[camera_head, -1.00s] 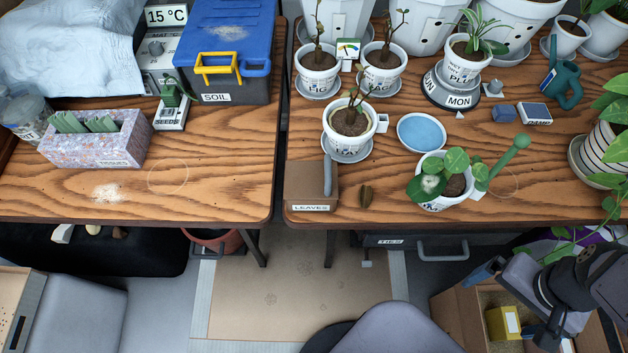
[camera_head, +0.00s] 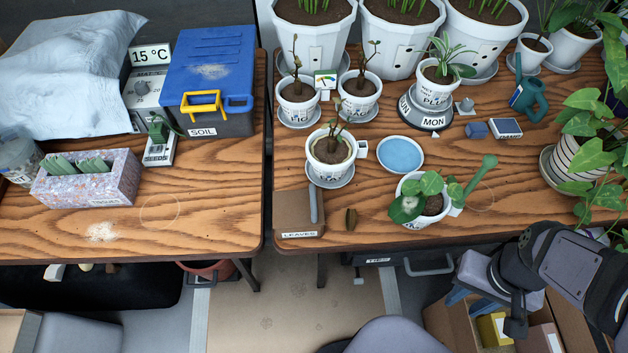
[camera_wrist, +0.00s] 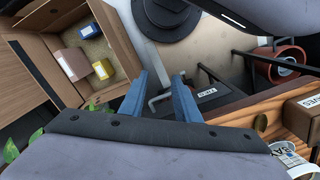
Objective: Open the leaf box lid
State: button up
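The leaf box (camera_head: 298,232) is a small brown box labelled LEAVES at the front left corner of the right table. Its brown lid (camera_head: 291,203) looks shut, with a grey upright handle (camera_head: 313,205) at its right side. In the wrist view part of the box (camera_wrist: 301,118) shows at the right edge, its label cut off. My gripper (camera_head: 457,296) is low at the right in the head view, in front of the table and well to the right of the box. In the wrist view my gripper (camera_wrist: 160,76) is open, its two blue fingers apart with nothing between them.
A brown leaf (camera_head: 351,219) lies just right of the box. A potted plant (camera_head: 338,151) stands behind it, and a blue-filled dish (camera_head: 400,154) is farther right. An open carton (camera_wrist: 80,50) sits below the table. A grey chair (camera_head: 385,338) stands in front.

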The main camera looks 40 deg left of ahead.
jog(key=s+a+r+n+h+p, duration=0.1)
jog(key=s+a+r+n+p, duration=0.25)
jog(key=a+r+p, duration=0.35)
jog(key=n+y+p, duration=0.3)
jog(key=p, duration=0.1)
send_near(314, 197)
jog(key=shift+w+a+f+g, duration=0.15)
jog(key=shift+w+f+g, duration=0.15)
jog(key=shift+g, duration=0.1)
jog(key=shift+p+x, duration=1.1)
jog(key=shift+x, duration=2.4)
grip_shut()
